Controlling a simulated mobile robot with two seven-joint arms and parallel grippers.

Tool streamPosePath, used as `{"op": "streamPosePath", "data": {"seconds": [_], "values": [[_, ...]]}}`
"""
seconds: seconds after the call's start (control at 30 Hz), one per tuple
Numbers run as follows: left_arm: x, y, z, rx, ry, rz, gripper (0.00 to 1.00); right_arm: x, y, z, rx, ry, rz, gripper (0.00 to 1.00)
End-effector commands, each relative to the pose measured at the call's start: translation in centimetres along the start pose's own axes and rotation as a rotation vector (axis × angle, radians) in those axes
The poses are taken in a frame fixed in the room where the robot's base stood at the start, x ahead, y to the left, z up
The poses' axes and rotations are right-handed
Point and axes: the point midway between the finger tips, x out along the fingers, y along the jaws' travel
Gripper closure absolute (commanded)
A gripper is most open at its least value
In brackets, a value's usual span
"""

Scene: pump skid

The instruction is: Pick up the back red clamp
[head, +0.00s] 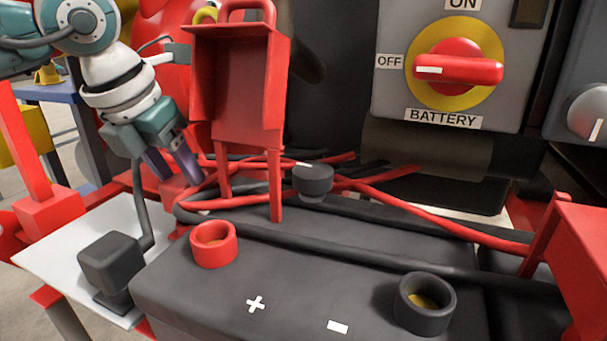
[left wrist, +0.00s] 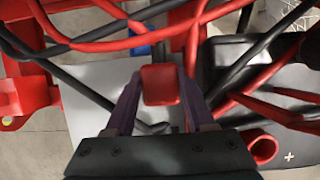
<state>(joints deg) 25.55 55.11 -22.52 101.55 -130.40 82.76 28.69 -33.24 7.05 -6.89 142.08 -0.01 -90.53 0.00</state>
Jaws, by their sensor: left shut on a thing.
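The red clamp (left wrist: 160,84) shows in the left wrist view as a red block between my left gripper's two purple fingers, which press on its sides. In the head view my left gripper (head: 172,166) points down behind the battery's left end, among red cables. My right gripper is in neither view.
The dark battery (head: 290,285) has a red terminal ring (head: 213,244) and a black one (head: 425,303). A red frame (head: 240,90) stands close beside my left gripper. Red and black cables cross behind the battery. A black block (head: 110,262) stands on a white plate (head: 60,248).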

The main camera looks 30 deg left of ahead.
Motion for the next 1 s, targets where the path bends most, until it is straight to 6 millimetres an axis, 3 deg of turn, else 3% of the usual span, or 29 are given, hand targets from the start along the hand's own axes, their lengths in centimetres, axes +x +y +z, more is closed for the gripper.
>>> {"op": "streamPosePath", "data": {"seconds": [0.4, 0.53, 0.73, 1.0], "values": [[-11.4, 0.0, 4.9, 0.0, -0.01, 0.001, 1.0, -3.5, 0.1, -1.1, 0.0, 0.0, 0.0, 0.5], [-14.1, 0.0, 6.0, -0.001, -0.008, 0.0, 1.0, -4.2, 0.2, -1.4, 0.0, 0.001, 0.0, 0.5], [-16.4, 0.0, 6.8, 0.0, -0.003, 0.0, 1.0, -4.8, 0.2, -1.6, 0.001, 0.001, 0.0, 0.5], [-16.8, 0.0, 6.9, 0.0, -0.001, 0.0, 1.0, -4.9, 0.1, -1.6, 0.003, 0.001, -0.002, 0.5]]}}
